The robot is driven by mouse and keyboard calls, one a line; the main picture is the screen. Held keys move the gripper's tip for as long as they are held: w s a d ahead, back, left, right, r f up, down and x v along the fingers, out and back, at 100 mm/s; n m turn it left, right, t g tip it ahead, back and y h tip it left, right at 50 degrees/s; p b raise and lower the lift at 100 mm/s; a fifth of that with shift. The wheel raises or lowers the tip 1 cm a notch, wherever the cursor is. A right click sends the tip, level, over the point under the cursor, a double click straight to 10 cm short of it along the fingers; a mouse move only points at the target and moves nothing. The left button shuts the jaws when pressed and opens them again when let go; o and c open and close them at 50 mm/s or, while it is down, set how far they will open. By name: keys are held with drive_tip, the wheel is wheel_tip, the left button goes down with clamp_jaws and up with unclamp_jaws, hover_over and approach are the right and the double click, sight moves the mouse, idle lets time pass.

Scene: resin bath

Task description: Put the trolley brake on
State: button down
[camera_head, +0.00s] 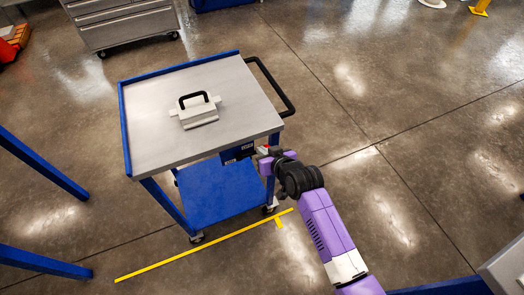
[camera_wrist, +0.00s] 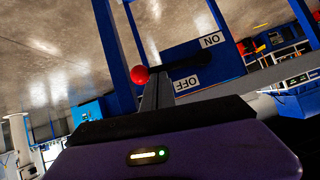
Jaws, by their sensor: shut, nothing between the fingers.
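The trolley (camera_head: 170,140) has a grey top, a blue frame and a blue lower shelf. A blue brake plate (camera_head: 237,154) sits under its near right edge. In the wrist view the plate (camera_wrist: 222,62) carries an ON label (camera_wrist: 210,40) and an OFF label (camera_wrist: 185,82), both turned over. A dark lever (camera_wrist: 190,66) with a red ball knob (camera_wrist: 139,74) appears to lie between the labels, nearer OFF. My gripper (camera_head: 264,153) is at the plate, shut and empty. In the wrist view its fingertips (camera_wrist: 159,76) appear beside the knob, partly covering the lever; contact is unclear.
A grey block with a black handle (camera_head: 199,109) rests on the trolley top. A black push handle (camera_head: 277,88) sticks out at the right. Yellow floor tape (camera_head: 205,244) runs in front. A drawer cabinet (camera_head: 124,24) stands behind. The floor at right is clear.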

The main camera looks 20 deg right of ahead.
wheel_tip(320, 180, down, 8)
drive_tip(key=a+m+t+y+b, duration=0.1)
drive_tip(key=m+y+b, duration=0.5)
drive_tip(key=b, duration=1.1)
drive_tip(key=shift+a+m+t+y+b, duration=0.3)
drive_tip(key=shift+a+m+t+y, duration=0.1)
drive_tip(key=shift+a+y, duration=0.1)
drive_tip(key=shift+a, duration=0.1)
